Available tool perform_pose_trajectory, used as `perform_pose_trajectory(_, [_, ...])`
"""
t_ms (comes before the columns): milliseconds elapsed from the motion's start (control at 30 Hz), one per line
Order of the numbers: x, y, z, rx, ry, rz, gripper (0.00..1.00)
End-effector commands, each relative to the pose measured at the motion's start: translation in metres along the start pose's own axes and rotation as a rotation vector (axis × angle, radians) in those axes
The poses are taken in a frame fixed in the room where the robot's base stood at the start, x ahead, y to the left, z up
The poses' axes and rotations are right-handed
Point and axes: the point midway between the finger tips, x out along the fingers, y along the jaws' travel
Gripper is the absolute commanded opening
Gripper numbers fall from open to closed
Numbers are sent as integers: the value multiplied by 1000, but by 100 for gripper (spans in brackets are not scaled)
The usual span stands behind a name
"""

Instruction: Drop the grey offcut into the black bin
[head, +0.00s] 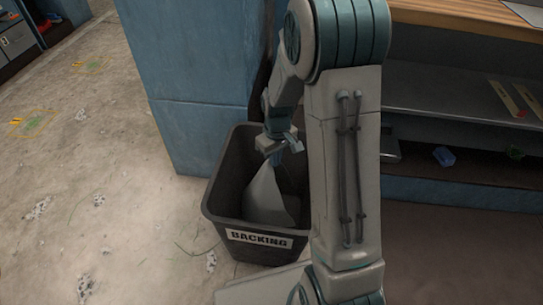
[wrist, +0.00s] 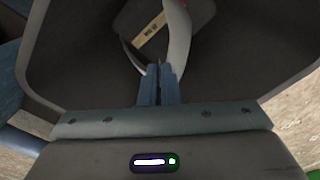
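The grey offcut (head: 266,199) is a pale, limp-looking piece, narrow at the top and wider below. It hangs from my gripper (head: 274,158) inside the black bin (head: 221,202), which has a "BACKING" label on its front. In the wrist view my gripper's blue fingers (wrist: 158,84) are nearly together, pinching the offcut (wrist: 179,38), which curves away on both sides. The bin's inner walls (wrist: 85,60) surround the fingers. I cannot tell whether the offcut's lower end touches the bin floor.
A strip with lettering (wrist: 150,30) and a bit of red lie deep in the bin. A blue-grey pillar (head: 190,90) stands behind the bin. A workbench (head: 460,15) with a shelf is at right. The floor (head: 90,180) at left is mostly clear.

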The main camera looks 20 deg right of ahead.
Motion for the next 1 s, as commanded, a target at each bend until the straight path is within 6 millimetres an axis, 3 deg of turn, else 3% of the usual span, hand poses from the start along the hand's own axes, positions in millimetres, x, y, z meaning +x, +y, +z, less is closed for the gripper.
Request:
perform_pose_trajectory(267, [2,0,0,0,0,0,0])
perform_pose_trajectory(300, [2,0,0,0,0,0,14])
perform_pose_trajectory(367, [2,0,0,0,0,0,28])
perform_pose_trajectory(567, [2,0,0,0,0,0,28])
perform_pose_trajectory(667, [2,0,0,0,0,0,55])
perform_pose_trajectory(867, [2,0,0,0,0,0,55])
perform_pose_trajectory(1000, [2,0,0,0,0,0,87])
